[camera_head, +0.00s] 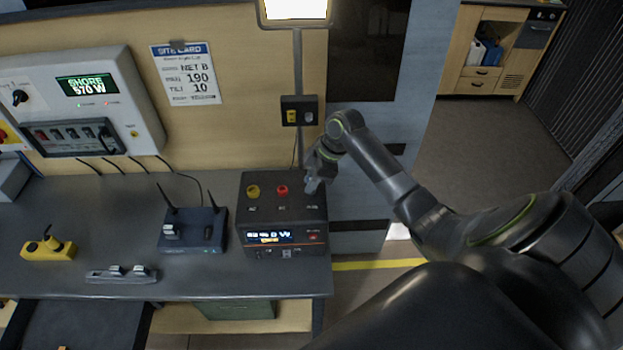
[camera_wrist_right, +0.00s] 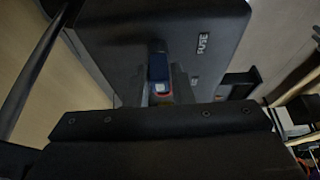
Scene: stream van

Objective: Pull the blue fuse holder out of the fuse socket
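The blue fuse holder (camera_wrist_right: 159,68) shows in the right wrist view beside the white FUSE label, on a dark power supply box. In the head view that box (camera_head: 262,215) stands at the right end of the bench, and my right gripper hides the fuse holder and its socket. My right gripper (camera_head: 312,184) reaches down to the right part of the box top. In the wrist view its fingers are dark and hard to make out close around the holder; I cannot tell whether they touch it. My left gripper is not in view.
Yellow and red knobs (camera_head: 282,189) stand on the box top left of my gripper.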

